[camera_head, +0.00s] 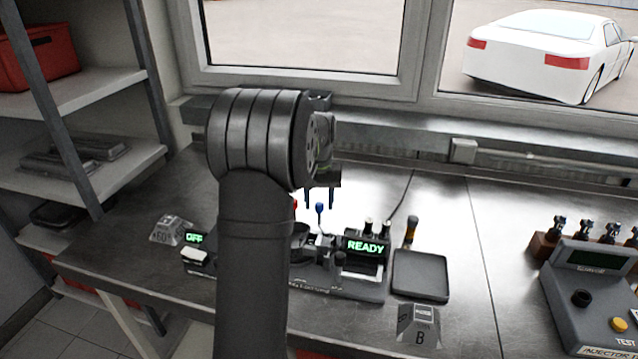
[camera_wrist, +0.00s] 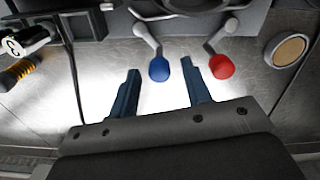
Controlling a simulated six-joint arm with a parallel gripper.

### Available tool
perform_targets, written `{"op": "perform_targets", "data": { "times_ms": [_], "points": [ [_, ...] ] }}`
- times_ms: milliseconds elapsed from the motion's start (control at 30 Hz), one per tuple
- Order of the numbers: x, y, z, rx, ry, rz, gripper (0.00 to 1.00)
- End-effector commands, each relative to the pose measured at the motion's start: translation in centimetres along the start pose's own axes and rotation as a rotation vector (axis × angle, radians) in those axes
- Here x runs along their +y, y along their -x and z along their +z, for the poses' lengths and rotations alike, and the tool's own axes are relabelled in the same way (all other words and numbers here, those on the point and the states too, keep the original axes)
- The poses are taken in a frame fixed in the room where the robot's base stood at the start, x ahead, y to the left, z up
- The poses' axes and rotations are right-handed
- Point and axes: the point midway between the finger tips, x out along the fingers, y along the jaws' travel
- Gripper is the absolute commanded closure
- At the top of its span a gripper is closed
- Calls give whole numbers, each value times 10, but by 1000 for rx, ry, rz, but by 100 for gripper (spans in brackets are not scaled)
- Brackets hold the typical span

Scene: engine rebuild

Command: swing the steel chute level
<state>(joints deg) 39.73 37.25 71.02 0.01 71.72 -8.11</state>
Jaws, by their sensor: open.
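I cannot make out the steel chute in either view; my arm hides the middle of the bench machine (camera_head: 372,290) in the head view. My gripper (camera_wrist: 162,72) is open and empty, with its two dark blue fingers spread. In the head view my gripper (camera_head: 322,194) hangs above the back of the machine. A blue-knobbed lever (camera_wrist: 160,68) lies in line with the gap between the fingers, apparently beyond the tips. A red-knobbed lever (camera_wrist: 222,67) is to its right. The blue knob (camera_head: 319,208) also shows below the fingers in the head view.
A green READY display (camera_head: 366,247) and an OFF display (camera_head: 194,238) are lit. An injector tester (camera_head: 592,295) stands far right, with clear bench between.

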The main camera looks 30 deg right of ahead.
Motion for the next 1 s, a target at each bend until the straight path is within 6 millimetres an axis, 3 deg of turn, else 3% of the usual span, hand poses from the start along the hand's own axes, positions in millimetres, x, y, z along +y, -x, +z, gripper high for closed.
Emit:
{"op": "perform_targets", "data": {
  "times_ms": [167, 600, 800, 1000],
  "points": [
    [0, 28, 0, 4, 0, 1, 56],
    [0, 133, -1, 5, 0, 1, 56],
    [0, 162, 0, 2, 0, 0, 56],
    [0, 170, 0, 0, 0, 0, 56]
  ]
}}
